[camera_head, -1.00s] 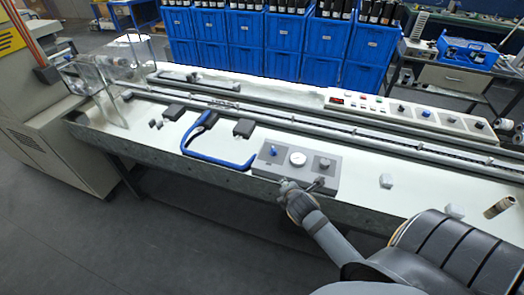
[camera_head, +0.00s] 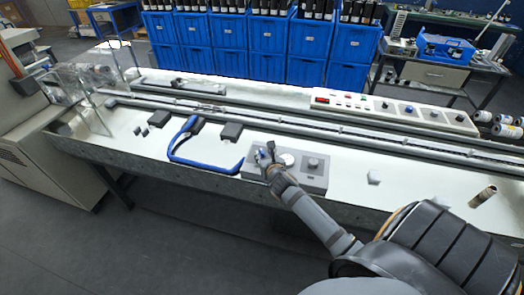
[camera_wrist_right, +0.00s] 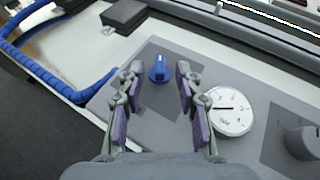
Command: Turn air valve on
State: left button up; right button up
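The air valve appears to be the small blue knob (camera_wrist_right: 159,70) on a grey control box (camera_head: 256,172). In the right wrist view its grip ridge points roughly up the picture. My right gripper (camera_wrist_right: 158,82) is open above the box, with its purple-padded fingers on either side of the knob and visible gaps to it. Whether the fingertips are down at knob height is unclear. In the head view the right gripper (camera_head: 266,158) partly covers the knob. A round white pressure gauge (camera_wrist_right: 231,110) sits right of the knob. My left gripper is not in view.
A grey knob (camera_wrist_right: 302,142) stands beyond the gauge on the same box. A blue hose (camera_head: 205,163) curves left of the box. A long rail (camera_head: 350,140) and a control panel with buttons (camera_head: 390,112) lie behind. Blue crates (camera_head: 275,68) stand at the back.

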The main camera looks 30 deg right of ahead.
aim_at(262, 151)
jog(key=x, duration=0.4)
jog(key=shift+w+f, duration=0.1)
jog(key=shift+w, duration=0.1)
grip_shut()
